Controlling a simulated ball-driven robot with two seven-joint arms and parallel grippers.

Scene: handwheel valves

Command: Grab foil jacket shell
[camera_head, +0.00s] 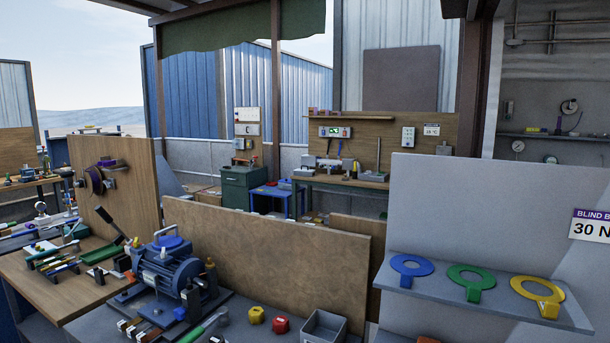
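I cannot pick out a foil jacket shell in the head view; nothing here is clearly a foil-covered shell. Neither of my grippers is in view. A blue-grey motor or pump unit (168,272) stands on the grey bench top at the lower left centre. An open grey bin (325,327) stands at the bottom edge, partly cut off. A yellow knob-like part (256,315) and a red one (281,325) sit between the unit and the bin.
A brown board (270,255) stands behind the motor. At right, a grey shelf (400,283) holds blue (411,266), green (470,280) and yellow (538,294) ring-shaped plates. A wooden bench (60,295) with tools is at left. A workbench (340,183) stands farther back.

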